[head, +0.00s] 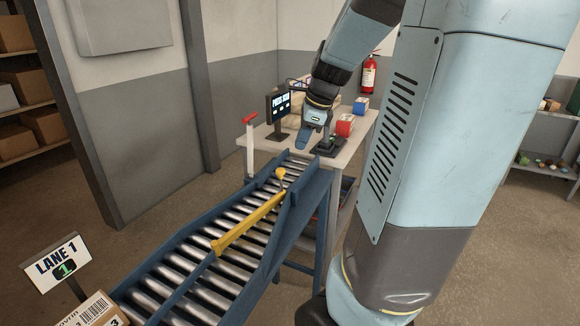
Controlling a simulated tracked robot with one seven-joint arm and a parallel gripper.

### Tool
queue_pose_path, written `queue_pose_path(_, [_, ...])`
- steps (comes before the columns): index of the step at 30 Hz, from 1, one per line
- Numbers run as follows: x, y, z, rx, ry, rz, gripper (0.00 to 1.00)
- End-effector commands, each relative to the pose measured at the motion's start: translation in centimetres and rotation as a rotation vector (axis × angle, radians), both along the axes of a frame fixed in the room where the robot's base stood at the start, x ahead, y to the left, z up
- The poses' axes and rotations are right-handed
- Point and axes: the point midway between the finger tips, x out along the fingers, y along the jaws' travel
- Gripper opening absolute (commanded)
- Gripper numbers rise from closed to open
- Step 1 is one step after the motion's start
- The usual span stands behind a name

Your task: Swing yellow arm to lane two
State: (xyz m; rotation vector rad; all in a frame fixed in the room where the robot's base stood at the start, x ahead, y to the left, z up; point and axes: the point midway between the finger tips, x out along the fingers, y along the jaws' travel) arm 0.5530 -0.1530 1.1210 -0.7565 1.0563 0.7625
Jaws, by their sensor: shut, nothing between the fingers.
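The yellow arm (248,224) lies slantwise above the roller conveyor (180,262). Its far end, with a round yellow knob (281,173), is near the right blue rail. Its near end reaches down-left to about the middle of the rollers, close to a thin blue strip. My gripper (303,146) is beyond the knob, above the far end of the conveyor near the table. It is shut and empty, apart from the yellow arm. No lane two sign is visible.
A table (348,155) behind the conveyor holds a monitor (279,105), a red tape roll (345,125), a blue one (361,106) and a black device (328,145). A red-handled post (250,145) stands at the conveyor's far left. A carton (92,312) is at lower left.

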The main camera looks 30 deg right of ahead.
Motion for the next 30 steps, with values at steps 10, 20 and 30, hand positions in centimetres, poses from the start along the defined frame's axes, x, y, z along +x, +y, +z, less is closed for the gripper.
queue_pose_path(10, [2.2, -4.2, -2.1, 0.094, 0.094, -0.411, 0.00])
queue_pose_path(20, [2.4, -4.6, -2.3, 0.104, 0.102, -0.455, 0.00])
queue_pose_path(30, [2.8, -4.3, -3.8, 0.104, 0.105, -0.453, 0.00])
